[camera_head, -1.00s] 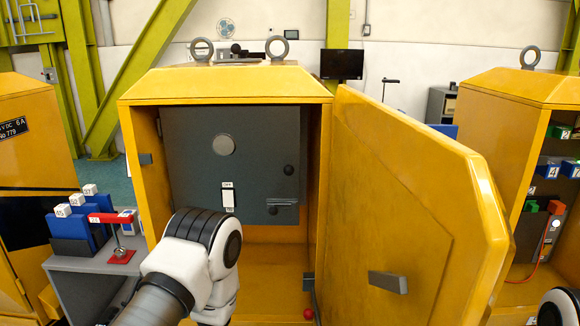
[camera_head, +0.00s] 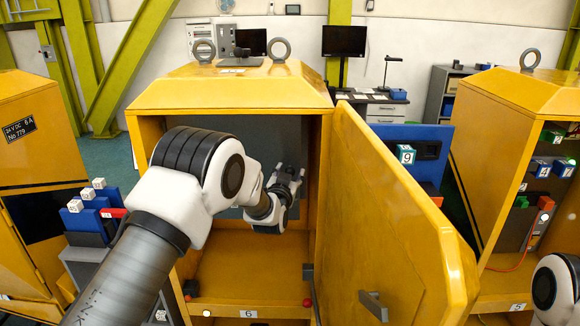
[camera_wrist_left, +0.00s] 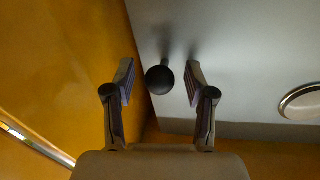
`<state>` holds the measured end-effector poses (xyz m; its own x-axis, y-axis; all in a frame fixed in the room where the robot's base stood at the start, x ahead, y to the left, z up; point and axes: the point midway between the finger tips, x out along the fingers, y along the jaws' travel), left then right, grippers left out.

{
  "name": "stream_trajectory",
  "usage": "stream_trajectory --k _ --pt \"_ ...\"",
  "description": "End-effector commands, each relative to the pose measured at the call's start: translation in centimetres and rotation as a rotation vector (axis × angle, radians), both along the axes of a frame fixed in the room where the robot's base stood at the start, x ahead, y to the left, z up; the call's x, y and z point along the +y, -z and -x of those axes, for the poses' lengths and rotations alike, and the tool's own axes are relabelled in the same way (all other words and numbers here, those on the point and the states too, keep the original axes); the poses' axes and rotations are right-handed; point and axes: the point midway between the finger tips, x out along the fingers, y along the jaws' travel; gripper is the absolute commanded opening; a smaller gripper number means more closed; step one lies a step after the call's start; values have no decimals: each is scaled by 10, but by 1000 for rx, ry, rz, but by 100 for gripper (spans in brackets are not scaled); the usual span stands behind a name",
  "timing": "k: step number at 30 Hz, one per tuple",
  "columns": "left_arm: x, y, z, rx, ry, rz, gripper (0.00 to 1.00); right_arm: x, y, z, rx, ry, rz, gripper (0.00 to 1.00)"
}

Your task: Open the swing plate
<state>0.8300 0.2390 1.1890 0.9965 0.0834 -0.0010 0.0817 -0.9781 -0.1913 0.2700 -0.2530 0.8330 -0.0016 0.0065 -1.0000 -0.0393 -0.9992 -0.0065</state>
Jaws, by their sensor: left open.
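The grey swing plate (camera_head: 270,130) is inside the yellow cabinet, largely hidden by my left arm in the head view. It also fills the upper right of the left wrist view (camera_wrist_left: 235,60). A dark round knob (camera_wrist_left: 160,80) stands out from the plate. My left gripper (camera_head: 292,180) is at the plate's right side inside the cabinet. In the left wrist view its open fingers (camera_wrist_left: 160,76) stand on either side of the knob, with gaps showing. My right gripper is out of view.
The yellow cabinet door (camera_head: 385,215) stands open at the right of the opening, with a grey handle (camera_head: 374,305). A red ball-ended part (camera_head: 307,302) is at the cabinet's lower front edge. Another yellow cabinet (camera_head: 520,95) stands at the right.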

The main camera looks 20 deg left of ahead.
Motion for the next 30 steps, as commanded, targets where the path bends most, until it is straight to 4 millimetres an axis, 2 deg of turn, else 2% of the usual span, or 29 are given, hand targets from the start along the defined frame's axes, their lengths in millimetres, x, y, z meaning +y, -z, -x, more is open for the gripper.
stream_trajectory --k 3,9,11,12,14,23,26,30 --pt "1 0 -7 0 0 0 55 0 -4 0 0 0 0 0" --pt "1 1 -7 1 0 0 55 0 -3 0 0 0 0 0" --pt "1 1 -7 1 0 0 34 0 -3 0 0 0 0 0" --pt "1 1 -7 1 0 0 20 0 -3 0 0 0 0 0" --pt "1 1 -7 1 0 0 0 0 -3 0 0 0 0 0" --pt "1 1 -4 -1 8 -3 0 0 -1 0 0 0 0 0" --pt "1 1 3 0 27 -5 0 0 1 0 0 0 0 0" --pt "1 2 22 0 76 -7 0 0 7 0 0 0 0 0"
